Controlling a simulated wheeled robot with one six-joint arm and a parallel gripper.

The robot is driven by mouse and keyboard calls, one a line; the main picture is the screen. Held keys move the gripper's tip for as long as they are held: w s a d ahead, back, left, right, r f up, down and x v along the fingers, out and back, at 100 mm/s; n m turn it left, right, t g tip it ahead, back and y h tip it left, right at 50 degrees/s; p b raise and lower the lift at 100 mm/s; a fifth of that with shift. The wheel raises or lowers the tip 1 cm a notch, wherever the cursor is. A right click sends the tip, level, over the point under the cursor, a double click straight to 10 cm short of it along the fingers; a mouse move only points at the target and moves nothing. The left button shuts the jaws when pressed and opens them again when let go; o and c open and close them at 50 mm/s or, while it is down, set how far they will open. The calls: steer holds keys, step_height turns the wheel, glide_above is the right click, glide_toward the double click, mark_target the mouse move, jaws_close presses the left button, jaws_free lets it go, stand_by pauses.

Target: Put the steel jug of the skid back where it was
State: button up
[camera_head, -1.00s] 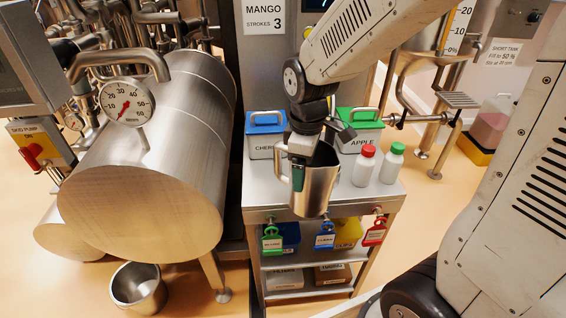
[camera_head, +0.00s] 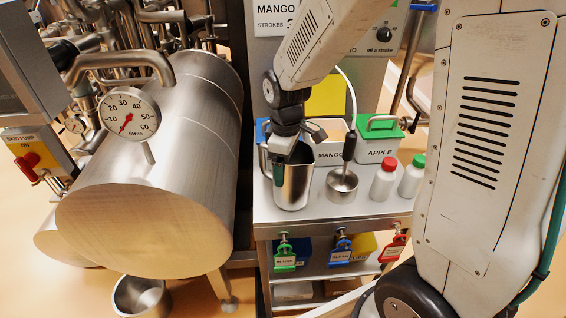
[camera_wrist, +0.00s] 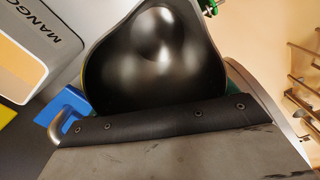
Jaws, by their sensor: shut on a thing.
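The steel jug (camera_head: 297,185) is upright, with its side handle toward the left and a green patch on its wall. My gripper (camera_head: 284,150) is shut on it near the rim, at the handle side. The jug is over the left part of the steel cart top (camera_head: 322,212); I cannot tell whether its base touches. In the wrist view, the jug's dark inside (camera_wrist: 155,55) fills the upper middle and looks empty. The steel skid tank (camera_head: 150,220) with its dial gauge (camera_head: 129,114) lies to the left.
Red-capped (camera_head: 384,179) and green-capped (camera_head: 411,177) bottles stand further right. A steel bucket (camera_head: 140,297) is on the floor.

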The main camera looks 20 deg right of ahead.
steer(key=shift+f, duration=0.15)
steer(key=o, duration=1.4)
step_height(320, 180, up, 12)
steer(key=s+d+r+m, duration=0.1)
steer(key=s+m, duration=0.2)
steer(key=s, duration=0.4)
steer(key=s+d+r+m, duration=0.2)
steer(key=s+m, duration=0.1)
steer(key=s, duration=0.5)
steer(key=s+d+r+m+t, duration=0.1)
steer(key=s+r+m, duration=0.1)
steer(key=s, duration=0.6)
steer(key=shift+s+d+r+m, duration=0.1)
steer(key=shift+d+r+m, duration=0.15)
steer(key=shift+m, duration=0.65)
steer(key=shift+a, duration=0.1)
